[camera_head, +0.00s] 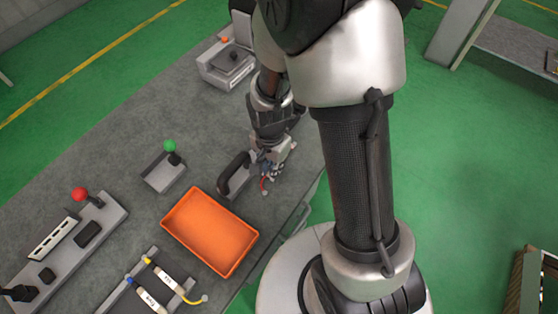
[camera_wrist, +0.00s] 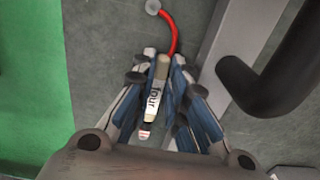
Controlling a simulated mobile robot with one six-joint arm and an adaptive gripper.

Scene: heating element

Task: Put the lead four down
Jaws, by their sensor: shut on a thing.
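My gripper (camera_wrist: 164,62) is shut on lead four (camera_wrist: 153,101), a pale stick with a "four" label. A red wire (camera_wrist: 174,29) curves from its far end to a grey round tip (camera_wrist: 153,7). In the head view my gripper (camera_head: 268,160) is over the right edge area of the grey table, and the red wire (camera_head: 263,184) hangs out in front of it. The lead's body is mostly hidden there. I cannot tell whether the lead touches the table.
A dark handle (camera_head: 234,172) on a grey bar stands close beside my gripper. An orange tray (camera_head: 211,230) lies nearer. A rack at the bottom left holds two labelled leads (camera_head: 160,275). A green-knobbed lever (camera_head: 168,146) stands left.

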